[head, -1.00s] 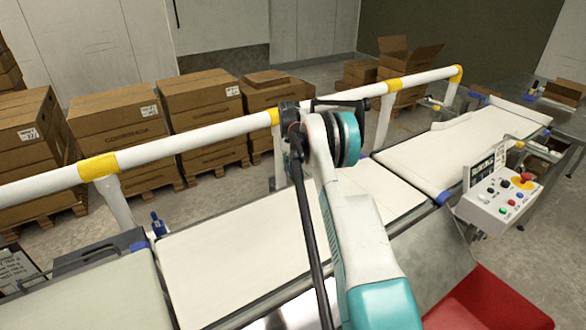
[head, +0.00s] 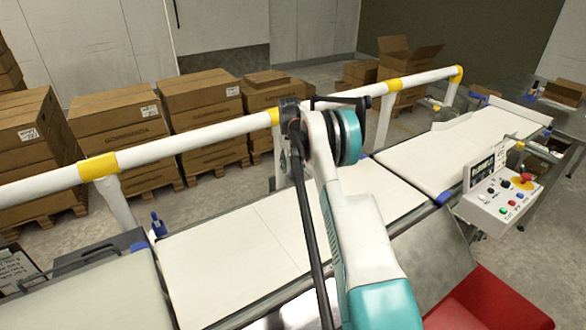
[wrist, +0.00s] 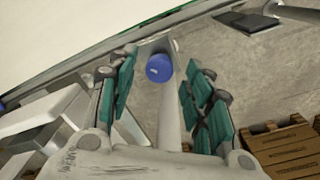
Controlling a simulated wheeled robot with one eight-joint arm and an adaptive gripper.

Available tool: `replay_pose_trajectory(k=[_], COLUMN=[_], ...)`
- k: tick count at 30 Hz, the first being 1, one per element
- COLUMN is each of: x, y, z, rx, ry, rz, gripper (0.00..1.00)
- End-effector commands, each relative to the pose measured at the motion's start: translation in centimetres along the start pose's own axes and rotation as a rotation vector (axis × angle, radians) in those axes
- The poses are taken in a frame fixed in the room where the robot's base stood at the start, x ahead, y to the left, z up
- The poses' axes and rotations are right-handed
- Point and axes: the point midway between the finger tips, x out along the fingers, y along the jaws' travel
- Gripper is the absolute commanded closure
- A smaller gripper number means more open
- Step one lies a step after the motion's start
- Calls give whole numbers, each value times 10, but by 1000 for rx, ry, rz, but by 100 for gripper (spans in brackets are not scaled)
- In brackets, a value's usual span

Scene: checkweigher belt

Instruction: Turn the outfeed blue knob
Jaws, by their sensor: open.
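A round blue knob (wrist: 159,67) with a small pale mark on its face shows in the wrist view, at the end of a grey bracket. My gripper (wrist: 162,78) is open, with one teal-padded finger on each side of the knob in the picture. I cannot tell how deep the knob lies between the fingers, and no contact shows. In the head view my arm hides the gripper and this knob. Another blue knob (head: 158,224) stands upright at the far edge of the belt on the left.
A white guard rail (head: 220,132) with yellow bands runs behind the belts (head: 245,250). Stacked cartons (head: 118,122) on pallets stand beyond it. A control box (head: 500,198) with a red button is at right, above a red bin (head: 490,305).

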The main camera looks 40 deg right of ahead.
Motion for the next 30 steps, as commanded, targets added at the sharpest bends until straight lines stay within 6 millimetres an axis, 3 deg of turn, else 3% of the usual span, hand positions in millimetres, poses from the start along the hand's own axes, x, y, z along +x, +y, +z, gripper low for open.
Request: replay_pose_trajectory(k=[9, 15, 21, 30], x=[-64, -94, -106, -107], y=[0, 0, 0, 0], z=[0, 0, 0, 0], rx=[0, 0, 0, -2], ry=[0, 0, 0, 0], rz=[0, 0, 0, 0], gripper=[54, 54, 54, 54])
